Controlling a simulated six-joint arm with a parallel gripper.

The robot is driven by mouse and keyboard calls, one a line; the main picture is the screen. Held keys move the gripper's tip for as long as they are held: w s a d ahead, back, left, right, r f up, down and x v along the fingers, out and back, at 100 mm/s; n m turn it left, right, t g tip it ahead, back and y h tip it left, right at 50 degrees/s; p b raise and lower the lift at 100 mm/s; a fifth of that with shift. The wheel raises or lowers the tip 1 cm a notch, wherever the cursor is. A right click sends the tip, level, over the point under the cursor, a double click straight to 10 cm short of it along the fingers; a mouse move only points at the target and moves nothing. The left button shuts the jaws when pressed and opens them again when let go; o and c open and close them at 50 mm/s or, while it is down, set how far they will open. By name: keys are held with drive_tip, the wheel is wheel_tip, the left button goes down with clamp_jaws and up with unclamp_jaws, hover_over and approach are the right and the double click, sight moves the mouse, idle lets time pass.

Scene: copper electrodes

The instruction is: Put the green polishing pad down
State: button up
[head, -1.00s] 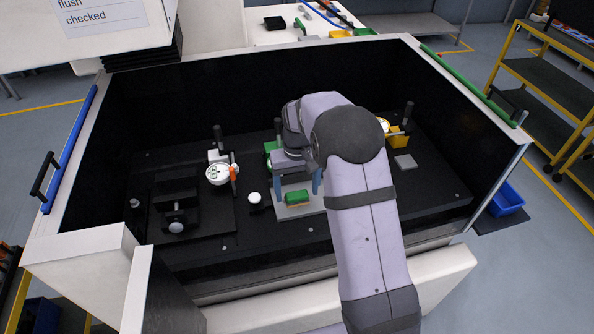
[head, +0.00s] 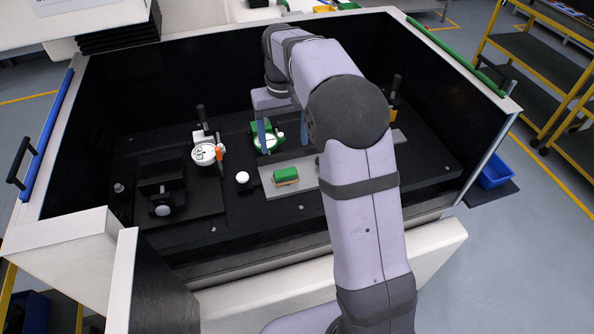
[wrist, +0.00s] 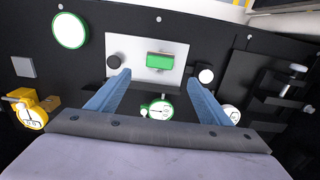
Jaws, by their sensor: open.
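The green polishing pad (head: 285,174) lies on the left part of a light grey plate (head: 310,171) inside the black-walled bay. It also shows in the wrist view (wrist: 159,60) on the same plate (wrist: 128,47), apart from my fingers. My gripper (head: 284,138) is open and empty, raised above and behind the pad. Its two blue fingers (wrist: 157,84) are spread wide in the wrist view, with nothing between their tips.
A green-rimmed dial gauge (head: 266,141) stands behind the plate, and a white dial gauge with an orange part (head: 205,154) stands to the left. A white round knob (head: 242,177) is beside the plate. A black clamp fixture (head: 162,190) sits further left. A yellow gauge (wrist: 31,112) shows in the wrist view.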

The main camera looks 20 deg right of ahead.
drive_tip(key=s+f, duration=0.4)
drive_tip(key=s, duration=0.9)
drive_tip(key=s+f, duration=0.4)
drive_tip(key=s, duration=0.9)
drive_tip(key=shift+s+a+f, duration=0.15)
drive_tip(key=shift+a+f, duration=0.05)
drive_tip(key=shift+f, duration=0.15)
wheel_tip(320, 180, up, 5)
hover_over(286, 172)
drive_tip(key=shift+a, duration=0.2)
drive_tip(key=shift+f, duration=0.15)
drive_tip(key=shift+d+f+p, duration=0.15)
drive_tip(key=shift+f+p, duration=1.35)
drive_tip(key=shift+f, duration=2.05)
drive_tip(key=c, duration=1.2)
drive_tip(key=shift+r, duration=0.1)
